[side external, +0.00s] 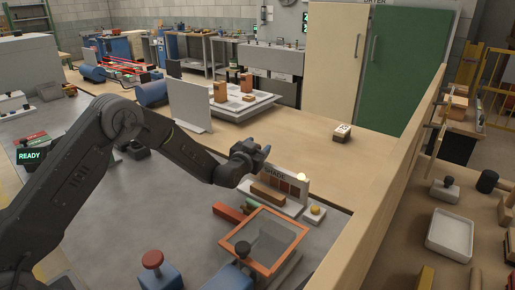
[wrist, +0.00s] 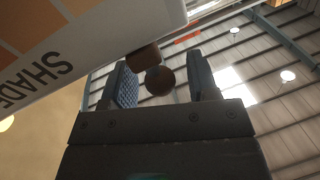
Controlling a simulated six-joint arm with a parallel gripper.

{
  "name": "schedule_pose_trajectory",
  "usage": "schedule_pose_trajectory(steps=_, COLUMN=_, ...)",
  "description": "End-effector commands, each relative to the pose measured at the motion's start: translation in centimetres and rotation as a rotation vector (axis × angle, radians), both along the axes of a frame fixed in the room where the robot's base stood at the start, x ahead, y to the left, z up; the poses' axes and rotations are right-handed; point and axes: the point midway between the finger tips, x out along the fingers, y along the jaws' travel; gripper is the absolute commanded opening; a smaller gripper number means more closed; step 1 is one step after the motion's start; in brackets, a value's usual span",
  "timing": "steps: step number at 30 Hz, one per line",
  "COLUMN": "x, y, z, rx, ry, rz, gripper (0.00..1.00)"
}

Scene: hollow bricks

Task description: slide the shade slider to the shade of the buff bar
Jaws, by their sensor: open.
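The white SHADE board (side external: 287,184) stands near the bench's front edge, with a row of orange to dark brown swatches. In the wrist view the board (wrist: 85,50) fills the upper left, its lettering turned on its side. My gripper (side external: 264,152) is at the board's top left. It is open, and in the wrist view a round brown knob (wrist: 160,80) with a brown block (wrist: 143,57) behind it shows between its fingers (wrist: 163,82). I cannot tell whether they touch the knob. A brown-tan bar (side external: 268,194) lies before the board; I cannot tell if it is the buff bar.
A yellow button (side external: 316,210) on a pale base is right of the board. An orange-framed panel (side external: 264,241) and a red bar (side external: 228,212) are in front. A grey upright plate (side external: 190,106) stands at left. The bench (side external: 300,146) behind the board is mostly clear.

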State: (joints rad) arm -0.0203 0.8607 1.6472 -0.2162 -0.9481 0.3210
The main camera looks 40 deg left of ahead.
Motion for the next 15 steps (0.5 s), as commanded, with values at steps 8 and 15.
schedule_pose_trajectory(steps=8, x=0.03, y=0.02, z=-0.02, rx=0.000, ry=0.001, rz=0.000, gripper=0.50)
schedule_pose_trajectory(steps=15, x=0.02, y=0.02, z=-0.02, rx=0.000, ry=0.001, rz=0.000, gripper=0.27)
